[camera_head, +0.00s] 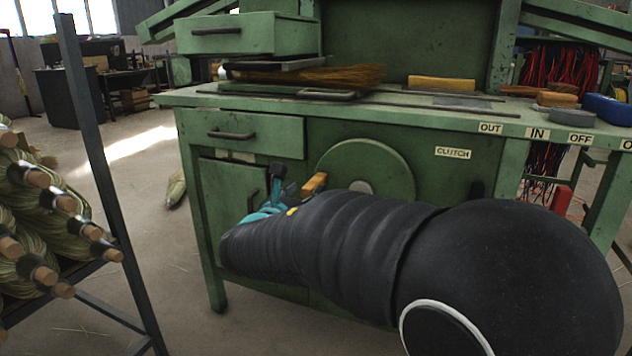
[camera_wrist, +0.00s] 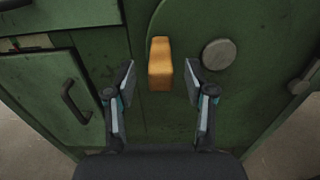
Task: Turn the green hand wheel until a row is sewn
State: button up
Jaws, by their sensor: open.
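The green hand wheel (camera_head: 386,162) is mounted on the front of the green bench, with a grey hub (camera_head: 360,187) at its middle. A wooden, orange-brown handle (camera_head: 314,184) sticks out at the wheel's left side. In the wrist view the handle (camera_wrist: 160,63) stands just beyond my fingertips, lined up with the gap between them, left of the grey hub (camera_wrist: 218,54). My gripper (camera_wrist: 160,80) is open and empty, with one finger on each side of that gap. In the head view my arm hides the lower part of the wheel, and my gripper (camera_head: 277,185) shows left of the handle.
A bundle of broom fibre (camera_head: 325,75) lies on the bench top (camera_head: 400,110). A drawer and a cabinet door with a dark pull (camera_wrist: 74,101) are left of the wheel. Labels OUT, IN and OFF line the bench edge. A rack of brooms (camera_head: 50,220) stands at far left.

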aim_at(323, 172)
jog(key=x, duration=0.6)
jog(key=shift+w+d, duration=0.15)
jog(key=shift+w, duration=0.25)
jog(key=shift+c, duration=0.2)
grip_shut()
